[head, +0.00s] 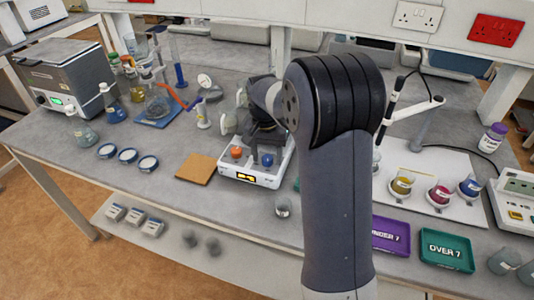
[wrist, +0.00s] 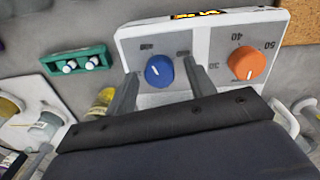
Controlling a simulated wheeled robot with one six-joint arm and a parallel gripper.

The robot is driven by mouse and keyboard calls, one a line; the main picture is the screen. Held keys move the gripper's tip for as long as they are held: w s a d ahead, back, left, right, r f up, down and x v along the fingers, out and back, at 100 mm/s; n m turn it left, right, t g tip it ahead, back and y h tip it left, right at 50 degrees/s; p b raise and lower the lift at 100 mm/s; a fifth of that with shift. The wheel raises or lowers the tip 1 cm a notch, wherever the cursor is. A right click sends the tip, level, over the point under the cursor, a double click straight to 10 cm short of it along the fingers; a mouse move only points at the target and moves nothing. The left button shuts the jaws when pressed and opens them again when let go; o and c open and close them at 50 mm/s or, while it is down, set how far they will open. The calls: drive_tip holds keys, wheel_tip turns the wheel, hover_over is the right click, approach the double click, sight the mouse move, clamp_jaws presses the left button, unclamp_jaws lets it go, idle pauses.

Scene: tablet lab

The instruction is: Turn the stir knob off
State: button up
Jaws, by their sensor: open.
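The white hotplate unit (head: 257,182) stands on the bench and fills the top of the wrist view (wrist: 200,17). It has a blue knob (head: 267,160) and an orange knob (head: 237,153). In the wrist view the blue knob (wrist: 159,71) has a white pointer line and printed numbers beside it. The orange knob (wrist: 248,60) has 30, 40 and 50 around it. Which knob is labelled stir cannot be read. My gripper (wrist: 160,75) is open and empty, with one finger on each side of the blue knob; contact cannot be told.
A brown square board (head: 197,168) lies left of the unit. A small glass beaker (head: 283,207) stands in front. Purple (head: 390,236) and green (head: 446,250) trays and a white mat with coloured flasks (head: 402,182) are to the right. A green rack (wrist: 78,61) shows in the wrist view.

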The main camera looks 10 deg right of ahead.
drive_tip(key=c, duration=1)
